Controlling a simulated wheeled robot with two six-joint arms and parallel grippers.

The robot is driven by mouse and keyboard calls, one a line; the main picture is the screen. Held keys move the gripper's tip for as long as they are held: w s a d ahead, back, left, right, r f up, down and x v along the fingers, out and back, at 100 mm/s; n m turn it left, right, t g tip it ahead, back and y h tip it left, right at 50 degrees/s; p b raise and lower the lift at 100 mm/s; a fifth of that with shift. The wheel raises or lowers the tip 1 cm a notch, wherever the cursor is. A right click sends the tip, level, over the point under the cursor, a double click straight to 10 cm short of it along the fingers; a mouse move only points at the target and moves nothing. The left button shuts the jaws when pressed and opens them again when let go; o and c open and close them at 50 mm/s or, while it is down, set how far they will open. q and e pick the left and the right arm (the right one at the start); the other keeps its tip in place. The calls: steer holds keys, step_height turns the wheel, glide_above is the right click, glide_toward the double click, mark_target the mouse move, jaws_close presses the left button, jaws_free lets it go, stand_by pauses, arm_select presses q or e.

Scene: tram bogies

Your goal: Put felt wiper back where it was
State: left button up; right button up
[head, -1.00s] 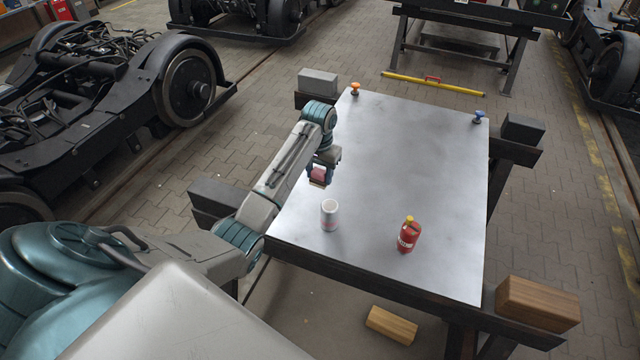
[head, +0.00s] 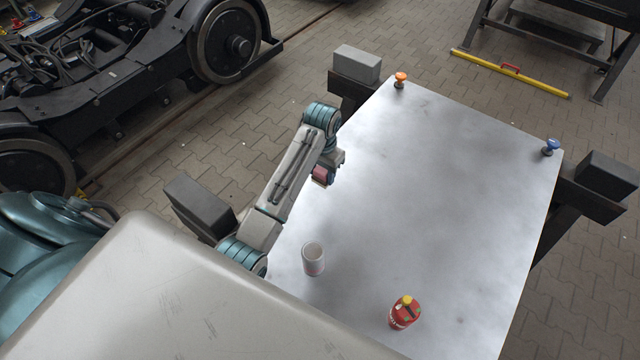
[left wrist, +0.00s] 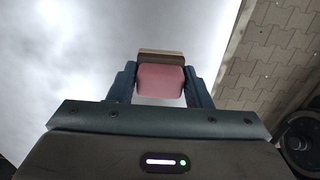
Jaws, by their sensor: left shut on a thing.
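The felt wiper, a small block with a pink-red body (left wrist: 160,82) and a brown-grey layer along its far side, is between the fingers of my left gripper (left wrist: 160,88). The fingers are shut on it from both sides. In the head view the wiper (head: 320,174) shows small and reddish below my left wrist, and the gripper (head: 322,176) is near the left edge of the metal tabletop (head: 440,190). I cannot tell exactly how high it is above the top. My right gripper is in neither view.
An orange knob (head: 400,80) and a blue knob (head: 551,147) sit at the far corners. The tabletop's middle is clear.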

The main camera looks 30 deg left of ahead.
mark_target(320, 178)
arm_select(q)
steer(key=shift+f+p, duration=0.4)
steer(key=shift+f, duration=0.25)
steer(key=f, duration=0.1)
steer(key=f+p, duration=0.1)
steer(key=f, duration=0.1)
steer(key=shift+s+a+f, duration=0.1)
steer(key=shift+s+f, duration=0.15)
steer(key=shift+s, duration=0.15)
steer(key=shift+w+f, duration=0.1)
steer(key=shift+f, duration=0.3)
step_height(320, 178, down, 4)
steer(key=shift+w+f+p, duration=0.1)
steer(key=shift+p, duration=0.55)
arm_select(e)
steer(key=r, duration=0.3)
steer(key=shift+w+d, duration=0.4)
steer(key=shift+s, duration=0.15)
arm_select(q)
steer(key=o, duration=1)
steer(key=shift+f, duration=0.1)
